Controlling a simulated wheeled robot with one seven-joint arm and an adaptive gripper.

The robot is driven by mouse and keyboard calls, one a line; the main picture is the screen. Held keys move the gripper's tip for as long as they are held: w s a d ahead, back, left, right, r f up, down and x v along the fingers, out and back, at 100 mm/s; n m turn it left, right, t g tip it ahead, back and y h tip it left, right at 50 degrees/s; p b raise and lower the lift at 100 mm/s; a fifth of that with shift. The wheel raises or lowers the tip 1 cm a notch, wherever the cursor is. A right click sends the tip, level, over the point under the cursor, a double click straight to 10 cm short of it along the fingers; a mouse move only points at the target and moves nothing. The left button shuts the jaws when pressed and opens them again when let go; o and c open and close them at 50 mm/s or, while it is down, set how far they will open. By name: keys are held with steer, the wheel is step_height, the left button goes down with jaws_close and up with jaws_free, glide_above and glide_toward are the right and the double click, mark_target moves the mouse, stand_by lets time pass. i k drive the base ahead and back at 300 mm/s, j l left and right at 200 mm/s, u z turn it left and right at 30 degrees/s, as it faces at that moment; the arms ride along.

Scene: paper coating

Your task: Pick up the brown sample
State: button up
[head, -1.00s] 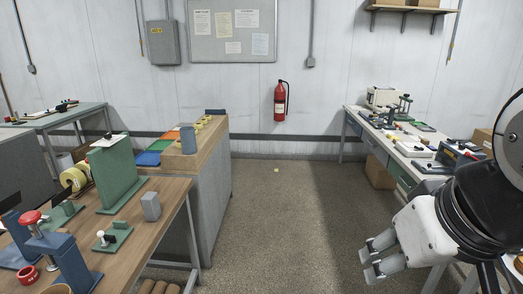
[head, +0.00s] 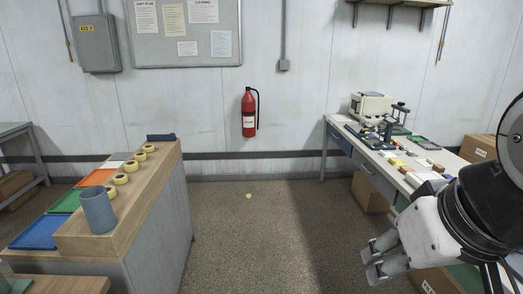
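Several small block-like pieces lie on the white-topped table (head: 386,166) at the right. One small brown block (head: 438,168), which looks like the brown sample, lies near that table's right side. It is small in the picture, so I cannot be sure of it. My gripper (head: 371,258) is in the lower right, in front of the table and well short of the pieces. Its two fingers are apart with nothing between them. My arm hides the near right part of the table.
A wooden-topped counter (head: 128,205) at the left holds a blue-grey cup (head: 97,210), yellow tape rolls and coloured trays. Cardboard boxes (head: 369,192) stand under and beside the right table. The floor (head: 250,235) between is clear, apart from a small pale speck.

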mark_target(403, 171)
steer(key=i+z, duration=0.1)
steer(key=i, duration=1.65)
steer(key=i+l+z, duration=0.45)
steer(key=i, duration=0.4)
steer(key=i+l, duration=0.15)
steer(key=l, duration=0.15)
steer(key=i+l+z, duration=0.1)
steer(key=l, duration=0.25)
steer(key=i, duration=0.1)
